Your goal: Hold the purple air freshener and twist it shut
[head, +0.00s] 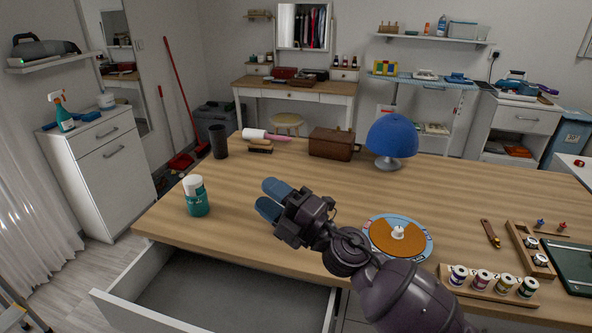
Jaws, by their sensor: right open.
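I see no clearly purple air freshener. A teal container with a white top (196,197), shaped like an air freshener, stands upright on the wooden table (330,180) near its left front edge. I cannot tell whether its top is fully closed. My right gripper (270,200) reaches in from the lower right and points left toward the container. Its two blue fingers are apart with nothing between them. It is to the right of the container and does not touch it. My left gripper is not in view.
An open drawer (235,300) juts out below the table's front edge. A black cup (218,141), a brown box (331,144) and a blue lamp (392,137) stand behind. A round orange disc (397,238) and a rack of small jars (490,285) lie right of the gripper.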

